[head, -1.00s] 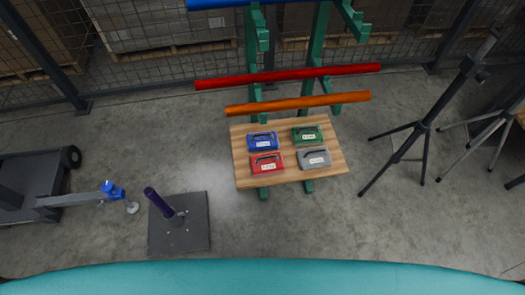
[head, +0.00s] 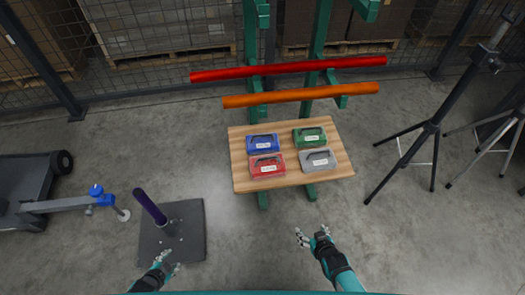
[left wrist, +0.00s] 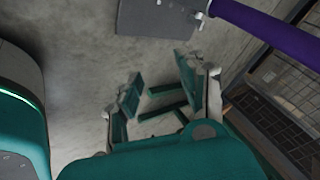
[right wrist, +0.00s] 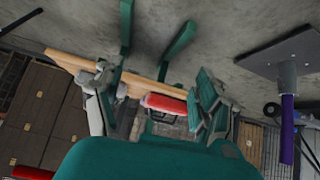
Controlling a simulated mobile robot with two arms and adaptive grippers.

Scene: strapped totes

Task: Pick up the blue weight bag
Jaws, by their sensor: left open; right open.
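The blue weight bag (head: 263,143) lies at the back left of a wooden shelf board (head: 240,175). It has a dark handle and a white label. My left gripper (head: 168,262) is open and empty at the bottom of the head view, in front of the dark base plate. It also shows open in the left wrist view (left wrist: 165,90). My right gripper (head: 314,233) is open and empty, in front of the board and apart from the bags. In the right wrist view (right wrist: 160,90) its fingers are spread, with a red bag (right wrist: 165,104) beyond them.
Beside the blue bag are a red bag (head: 267,166), a green bag (head: 309,138) and a grey bag (head: 318,161). Orange (head: 300,95) and red (head: 290,68) bars cross the green rack behind. A purple post (head: 150,207) stands left; a black tripod (head: 432,128) stands right.

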